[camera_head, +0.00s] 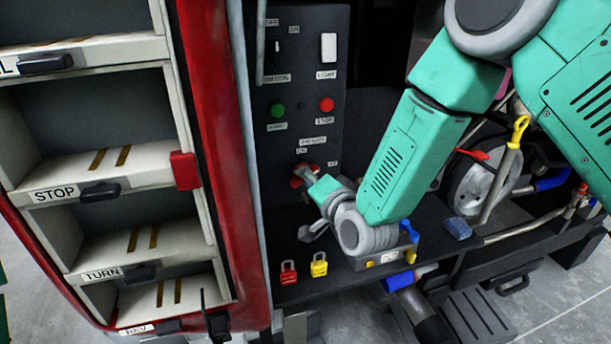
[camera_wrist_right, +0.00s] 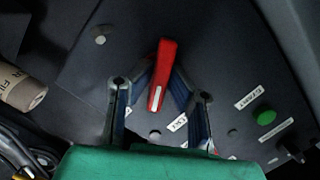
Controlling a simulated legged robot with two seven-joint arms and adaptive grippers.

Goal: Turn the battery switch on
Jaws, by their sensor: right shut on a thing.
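The red battery switch (camera_head: 301,171) sits low on the dark control panel (camera_head: 300,75), partly hidden by my right gripper (camera_head: 312,183). Small labels stand above and to the right of it. In the right wrist view the red switch handle (camera_wrist_right: 164,62) points up and leans slightly right, with a pale mark near its lower end. My right gripper's two fingers (camera_wrist_right: 160,92) are on either side of the handle, their blue inner pads closed against it. My left gripper is not in view.
Green (camera_head: 278,110) and red (camera_head: 327,104) buttons and a white light switch (camera_head: 329,47) are above on the panel. Red (camera_head: 288,273) and yellow (camera_head: 319,265) padlocks are on the ledge below. A red-edged cabinet with labelled shelves (camera_head: 85,190) stands left.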

